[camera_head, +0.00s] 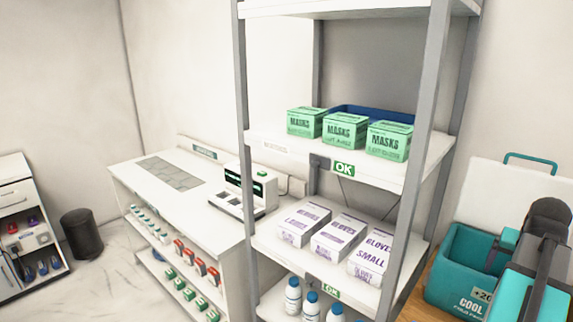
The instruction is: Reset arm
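Part of my arm, dark and teal, shows folded at the lower right edge of the head view. It is in front of a teal cool box and covers part of it. No gripper fingers can be made out in this view, so I cannot see whether my gripper is open or holds anything.
A shelf rack (438,100) stands close in front, with green mask boxes (345,131), glove boxes (338,236) and white bottles (292,296). The teal cool box (455,268) is at the right. A white counter (205,212) and black bin (82,234) stand left; floor there is clear.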

